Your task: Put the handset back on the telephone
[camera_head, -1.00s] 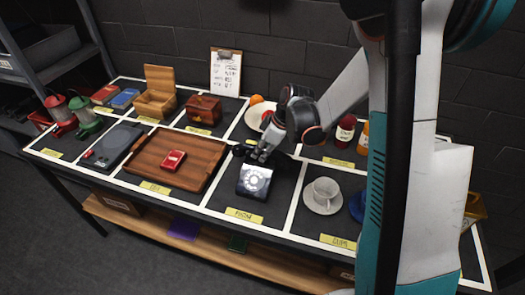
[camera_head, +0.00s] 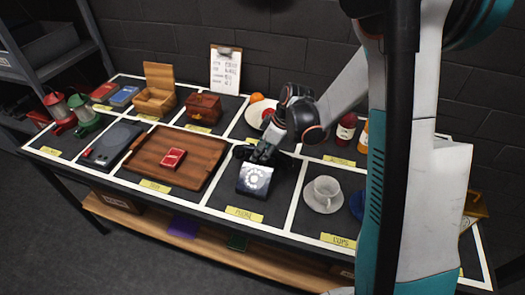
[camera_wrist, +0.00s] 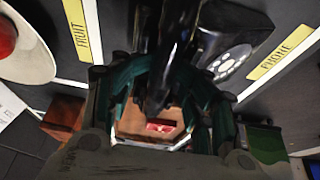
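The telephone (camera_head: 254,180) is a black, boxy set with a pale round dial, standing in the section labelled PHONE. Part of it also shows in the wrist view (camera_wrist: 232,62). The black handset (camera_head: 242,152) is off the front of the telephone, just behind it and to the left. In the wrist view the handset (camera_wrist: 172,45) is a dark bar running between my teal fingers. My gripper (camera_head: 262,153) is low behind the telephone, its fingers closed in on the handset from both sides. The finger tips are partly hidden by the handset.
A wooden tray (camera_head: 146,166) with a red item (camera_head: 173,158) lies to the left. A white cup on a saucer (camera_head: 323,207) stands to the right. Behind my gripper is a plate of fruit (camera_head: 253,117). A small wooden chest (camera_head: 204,108) stands at the back left.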

